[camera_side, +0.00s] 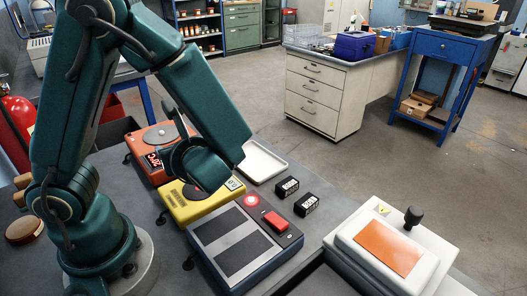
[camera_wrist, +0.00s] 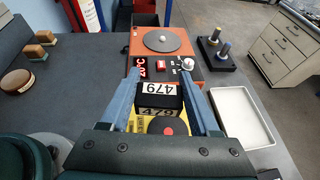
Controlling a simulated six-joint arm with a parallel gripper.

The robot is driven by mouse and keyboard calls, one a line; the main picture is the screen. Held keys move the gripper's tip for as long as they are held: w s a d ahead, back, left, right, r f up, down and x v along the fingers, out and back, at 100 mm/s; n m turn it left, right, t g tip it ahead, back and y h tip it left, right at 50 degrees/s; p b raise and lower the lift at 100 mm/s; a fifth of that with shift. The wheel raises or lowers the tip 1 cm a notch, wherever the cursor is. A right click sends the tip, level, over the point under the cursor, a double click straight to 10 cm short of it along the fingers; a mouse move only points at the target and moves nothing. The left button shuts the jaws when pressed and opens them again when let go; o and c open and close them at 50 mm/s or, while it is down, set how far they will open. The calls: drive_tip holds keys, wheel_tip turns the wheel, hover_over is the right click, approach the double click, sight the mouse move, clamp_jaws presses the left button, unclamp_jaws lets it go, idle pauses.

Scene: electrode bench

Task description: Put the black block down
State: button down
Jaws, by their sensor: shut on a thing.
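A black block (camera_wrist: 156,101) with white labels reading 479 sits between the two blue-grey fingers of my gripper (camera_wrist: 159,88), which is shut on it. The block is over the yellow device (camera_side: 203,202), whose edge also shows below the block in the wrist view. I cannot tell whether the block touches that device. In the side view my arm hides the held block and the fingertips. Two other black labelled blocks, the left one (camera_side: 287,187) and the right one (camera_side: 307,205), stand on the bench, right of the yellow device.
The orange hotplate (camera_wrist: 160,41), its display lit red, is beyond the block. A white tray (camera_side: 263,162) lies right of it. A blue-grey unit (camera_side: 240,246) with dark pads and a red switch is in front. A white machine (camera_side: 398,250) with an orange panel stands right.

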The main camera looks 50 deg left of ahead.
sight(202, 192)
drive_tip(key=w+m+t, duration=0.1)
drive_tip(key=w+d+m+t, duration=0.1)
drive_tip(key=shift+w+r+t+h, duration=0.1)
drive_tip(key=shift+r+t+h, duration=0.05)
drive_tip(key=shift+t+h, duration=0.2)
drive_tip(key=shift+m+t, duration=0.4)
drive_tip(key=shift+t, duration=0.05)
drive_tip(key=shift+w+f, duration=0.15)
drive_tip(key=shift+f, duration=1.85)
drive_tip(key=shift+w+f, duration=0.1)
drive_tip(key=shift+f, duration=1.85)
drive_tip(key=shift+f, duration=0.15)
drive_tip(key=shift+c, duration=0.6)
unclamp_jaws()
